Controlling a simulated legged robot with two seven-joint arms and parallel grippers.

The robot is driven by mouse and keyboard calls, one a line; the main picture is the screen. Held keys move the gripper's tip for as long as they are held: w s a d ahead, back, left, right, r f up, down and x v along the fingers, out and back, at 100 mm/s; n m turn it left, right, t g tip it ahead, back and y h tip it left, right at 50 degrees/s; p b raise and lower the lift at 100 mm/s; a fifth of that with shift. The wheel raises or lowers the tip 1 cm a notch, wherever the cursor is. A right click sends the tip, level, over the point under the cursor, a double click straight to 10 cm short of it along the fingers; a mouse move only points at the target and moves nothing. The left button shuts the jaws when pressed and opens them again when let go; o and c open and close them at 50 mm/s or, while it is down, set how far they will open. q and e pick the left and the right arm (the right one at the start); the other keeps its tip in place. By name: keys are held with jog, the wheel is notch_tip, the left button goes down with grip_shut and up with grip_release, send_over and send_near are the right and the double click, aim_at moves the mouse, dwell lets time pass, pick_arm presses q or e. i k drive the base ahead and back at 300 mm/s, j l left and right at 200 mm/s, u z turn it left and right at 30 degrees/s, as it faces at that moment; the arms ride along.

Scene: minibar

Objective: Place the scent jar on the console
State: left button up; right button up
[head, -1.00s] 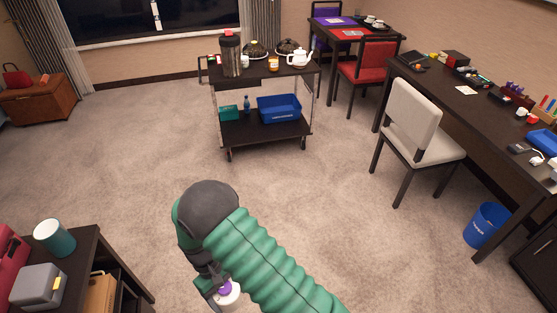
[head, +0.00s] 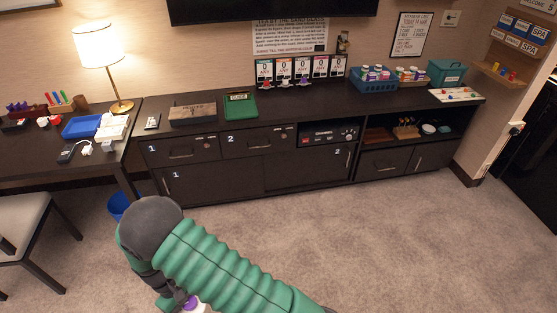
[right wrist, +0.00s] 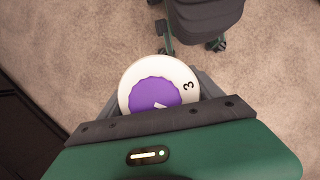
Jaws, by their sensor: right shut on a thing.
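The scent jar is white with a purple top and a "3" on its rim; it shows in the right wrist view (right wrist: 155,92). My right gripper (head: 178,300) is shut on the jar, and part of the jar (head: 195,307) shows at the bottom of the head view. The gripper holds it in front of the console, over the carpet. The console (head: 215,180) is a long dark cabinet against the wall. Several number cards (head: 303,68) stand at its back, with small objects at their feet. My left gripper is not in view.
On the console are a wooden box (head: 193,114), a green tray (head: 240,106), a blue basket (head: 374,83) and a teal box (head: 446,72). A desk with a lamp (head: 100,52) adjoins at left. A chair (head: 30,222) stands lower left. Carpet in front is clear.

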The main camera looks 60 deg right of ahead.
aim_at(325, 97)
jog(key=i+l+z, duration=0.25)
jog(key=l, duration=0.3)
jog(key=i+l+z, duration=0.1)
jog(key=l+z, duration=0.15)
jog(key=l, duration=0.3)
jog(key=i+l+z, duration=0.25)
jog(key=l, duration=0.25)
jog(key=i+l+z, duration=0.25)
jog(key=l, duration=0.2)
jog(key=i+l+z, duration=0.25)
jog(key=i+l, duration=0.4)
jog(key=i, duration=0.25)
jog(key=i+l, duration=0.25)
jog(key=i, duration=0.2)
jog(key=i+l, duration=0.2)
jog(key=l, duration=0.15)
jog(key=i+l+u, duration=0.1)
jog(key=i+l, duration=0.1)
jog(key=l, duration=0.1)
